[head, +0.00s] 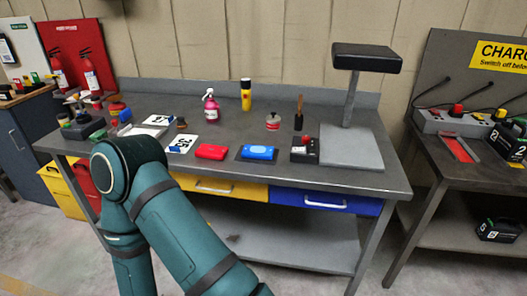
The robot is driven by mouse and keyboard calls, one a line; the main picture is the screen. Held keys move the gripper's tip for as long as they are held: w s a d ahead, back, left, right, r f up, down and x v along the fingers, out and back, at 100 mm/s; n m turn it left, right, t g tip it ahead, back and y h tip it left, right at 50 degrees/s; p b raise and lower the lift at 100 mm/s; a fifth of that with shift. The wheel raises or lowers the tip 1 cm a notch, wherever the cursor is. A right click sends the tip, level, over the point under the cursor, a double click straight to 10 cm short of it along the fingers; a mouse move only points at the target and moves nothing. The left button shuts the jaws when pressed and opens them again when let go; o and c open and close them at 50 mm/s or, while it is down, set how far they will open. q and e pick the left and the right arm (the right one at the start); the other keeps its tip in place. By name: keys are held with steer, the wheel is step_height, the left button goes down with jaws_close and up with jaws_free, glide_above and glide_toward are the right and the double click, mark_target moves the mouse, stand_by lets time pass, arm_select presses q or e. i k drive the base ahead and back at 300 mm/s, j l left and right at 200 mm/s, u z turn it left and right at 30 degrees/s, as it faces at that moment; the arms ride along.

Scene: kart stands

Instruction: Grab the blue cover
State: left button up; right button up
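A blue cover (258,152) lies near the front edge of the grey workbench (330,128), left of its middle-right part, seemingly on a thin dark base. A similar red cover (211,151) lies just to its left. Neither of my grippers is in view. Only links of one teal arm of mine show at the lower left, in front of the bench and apart from the blue cover in the picture.
A black box with a red switch (304,149) stands right of the blue cover. Behind are a pink spray bottle (210,105), a yellow-black bottle (246,95) and a brush (298,113). A post stand (351,146) fills the right end. White number plates (181,143) lie left.

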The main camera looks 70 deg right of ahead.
mark_target(249, 152)
steer(key=z, duration=2.4)
steer(key=j+z, duration=0.15)
steer(key=z, duration=0.25)
steer(key=i+j+z, duration=0.1)
steer(key=z, duration=0.35)
steer(key=j+z, duration=0.25)
steer(key=z, duration=0.15)
steer(key=j+z, duration=0.3)
steer(key=j, duration=0.15)
steer(key=k+j+z, duration=0.1)
steer(key=j+z, duration=0.15)
steer(key=j, duration=0.2)
